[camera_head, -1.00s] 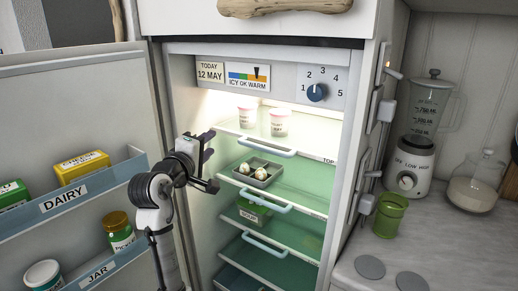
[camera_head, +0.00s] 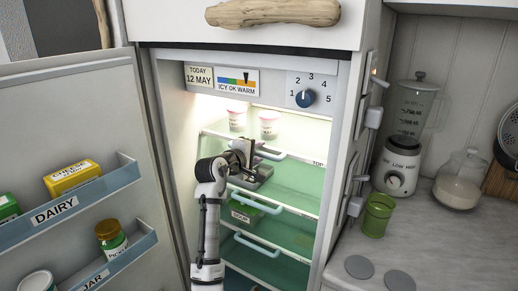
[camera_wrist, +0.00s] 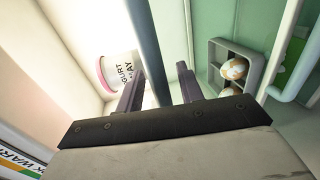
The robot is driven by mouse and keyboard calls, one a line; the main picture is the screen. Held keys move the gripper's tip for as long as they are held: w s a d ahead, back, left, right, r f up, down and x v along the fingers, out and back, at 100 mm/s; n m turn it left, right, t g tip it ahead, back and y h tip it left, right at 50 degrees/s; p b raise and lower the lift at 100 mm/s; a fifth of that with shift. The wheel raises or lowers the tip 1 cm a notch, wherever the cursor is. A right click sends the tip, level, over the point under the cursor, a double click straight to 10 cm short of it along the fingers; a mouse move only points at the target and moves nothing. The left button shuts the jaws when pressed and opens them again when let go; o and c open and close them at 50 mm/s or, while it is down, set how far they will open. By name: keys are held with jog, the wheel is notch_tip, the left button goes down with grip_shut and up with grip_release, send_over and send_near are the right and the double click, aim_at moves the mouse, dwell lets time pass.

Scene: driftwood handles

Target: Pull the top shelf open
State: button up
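The top shelf (camera_head: 302,160) of the open fridge has a white front edge with a TOP label at its right end. Its pale blue handle (camera_head: 273,155) is partly hidden behind my gripper (camera_head: 250,150) in the head view. In the wrist view my gripper (camera_wrist: 158,74) has its two dark fingers apart. The handle shows there as a dark blue-grey bar (camera_wrist: 143,40) running between the fingers. I cannot tell whether a finger touches it. Two yogurt cups (camera_head: 268,125) stand on the top shelf; one shows in the wrist view (camera_wrist: 120,70).
Below, a grey egg tray (camera_wrist: 225,62) sits on the second shelf, whose handle (camera_head: 258,201) sticks out. The open fridge door (camera_head: 80,110) with a dairy rack (camera_head: 75,205) stands at left. A counter with a blender (camera_head: 403,150) and green cup (camera_head: 377,215) is at right.

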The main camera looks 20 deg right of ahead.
jog(key=shift+w+d+f, duration=0.15)
jog(key=shift+w+d, duration=0.25)
jog(key=shift+d, duration=0.1)
jog(key=shift+f, duration=0.1)
grip_shut()
jog(key=shift+a, duration=0.1)
